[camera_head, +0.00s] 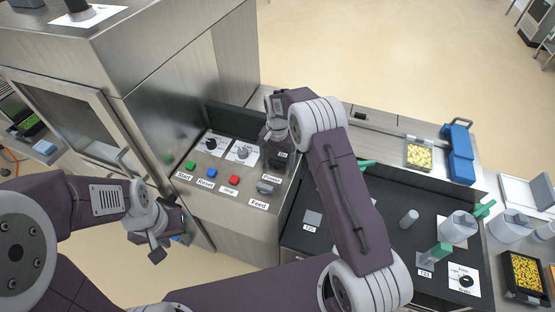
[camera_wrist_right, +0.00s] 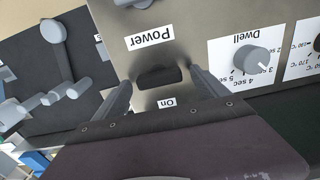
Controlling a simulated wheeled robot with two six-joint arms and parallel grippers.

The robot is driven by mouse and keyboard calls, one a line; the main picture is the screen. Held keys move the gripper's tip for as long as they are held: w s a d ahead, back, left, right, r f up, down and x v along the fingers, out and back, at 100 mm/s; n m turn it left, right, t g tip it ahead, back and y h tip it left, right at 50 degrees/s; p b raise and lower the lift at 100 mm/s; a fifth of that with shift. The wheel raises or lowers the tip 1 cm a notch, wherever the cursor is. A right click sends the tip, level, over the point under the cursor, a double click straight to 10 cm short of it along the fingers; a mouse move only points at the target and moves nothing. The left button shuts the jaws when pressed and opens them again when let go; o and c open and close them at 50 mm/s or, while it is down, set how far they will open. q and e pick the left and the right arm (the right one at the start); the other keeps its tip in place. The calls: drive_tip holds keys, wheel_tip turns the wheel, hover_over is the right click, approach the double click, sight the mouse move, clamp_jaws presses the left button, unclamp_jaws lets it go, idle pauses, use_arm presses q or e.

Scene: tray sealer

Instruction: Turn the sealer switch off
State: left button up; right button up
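The black power switch (camera_wrist_right: 157,76) sits on the sealer's metal control panel, between a "Power" label and an "On" label in the right wrist view. My right gripper (camera_wrist_right: 161,80) is open, with one finger on each side of the switch; whether the fingers touch it or the panel I cannot tell. In the head view the right gripper (camera_head: 277,138) is over the panel's right end and partly hides the switch area. The switch's tilt is too dark to read. My left gripper (camera_head: 160,243) hangs in front of the sealer, away from the panel; its finger opening is unclear.
The sealer panel (camera_head: 225,170) also bears the dwell knob (camera_wrist_right: 251,60), another knob (camera_head: 210,143), green (camera_head: 191,166), blue (camera_head: 211,172) and red (camera_head: 234,180) buttons, and a feed lever (camera_head: 268,187).

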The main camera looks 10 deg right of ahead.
sight(278, 162)
drive_tip(key=shift+r, duration=0.2)
wheel_tip(278, 162, up, 9)
drive_tip(key=b, duration=0.1)
drive_tip(key=shift+f+b, duration=0.2)
drive_tip(key=shift+b, duration=0.15)
